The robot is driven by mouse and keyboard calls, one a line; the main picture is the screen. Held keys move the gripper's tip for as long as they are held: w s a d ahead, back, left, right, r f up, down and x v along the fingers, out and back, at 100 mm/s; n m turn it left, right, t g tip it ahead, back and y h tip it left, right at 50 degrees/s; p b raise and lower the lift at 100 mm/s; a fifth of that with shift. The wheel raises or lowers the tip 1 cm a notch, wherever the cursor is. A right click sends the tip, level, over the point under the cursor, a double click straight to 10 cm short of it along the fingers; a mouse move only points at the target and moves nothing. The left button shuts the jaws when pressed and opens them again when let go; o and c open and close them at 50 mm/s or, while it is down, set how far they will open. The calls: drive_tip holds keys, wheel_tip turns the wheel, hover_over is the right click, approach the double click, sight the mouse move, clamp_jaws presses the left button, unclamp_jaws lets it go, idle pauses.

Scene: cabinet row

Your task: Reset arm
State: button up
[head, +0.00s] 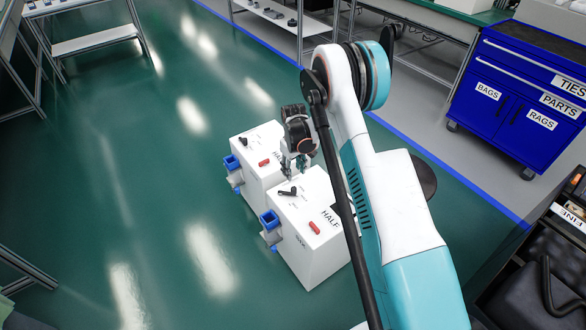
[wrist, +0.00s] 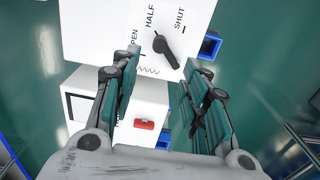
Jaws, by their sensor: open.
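My gripper (head: 291,168) is above the near white cabinet in the head view, close to its black knob (head: 287,191). In the wrist view my gripper (wrist: 160,88) has its two fingers spread wide apart with nothing between them. Beyond the fingertips is a white panel (wrist: 90,25) with a black knob (wrist: 168,50) and the labels OPEN, HALF and SHUT. The knob lies slanted; I cannot tell exactly which label it marks. No contact with the knob shows.
The near white cabinet (head: 312,262) has a red handle (head: 314,227) and a blue-rimmed spout (head: 269,220). A second white cabinet (head: 257,145) stands behind it. A blue tool cart (head: 505,95) is at right. The green floor (head: 130,190) at left is clear.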

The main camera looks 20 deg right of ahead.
drive_tip(key=s+a+r+m+t, duration=0.1)
drive_tip(key=s+r, duration=0.3)
drive_tip(key=r, duration=0.6)
drive_tip(key=s+r+t, duration=0.1)
drive_tip(key=s+r, duration=0.3)
drive_tip(key=r, duration=0.7)
drive_tip(key=s+a+r+m+t, duration=0.1)
drive_tip(key=s+r, duration=0.3)
drive_tip(key=r, duration=0.6)
drive_tip(key=s+r+t, duration=0.2)
drive_tip(key=s+r, duration=0.5)
drive_tip(key=s, duration=0.5)
drive_tip(key=s+a+m+t, duration=0.1)
drive_tip(key=s+t, duration=0.1)
drive_tip(key=s, duration=1)
drive_tip(key=shift+s+a+f+m, duration=0.15)
drive_tip(key=shift+s+f+m, duration=0.1)
drive_tip(key=shift+s+m, duration=0.05)
drive_tip(key=shift+o, duration=0.6)
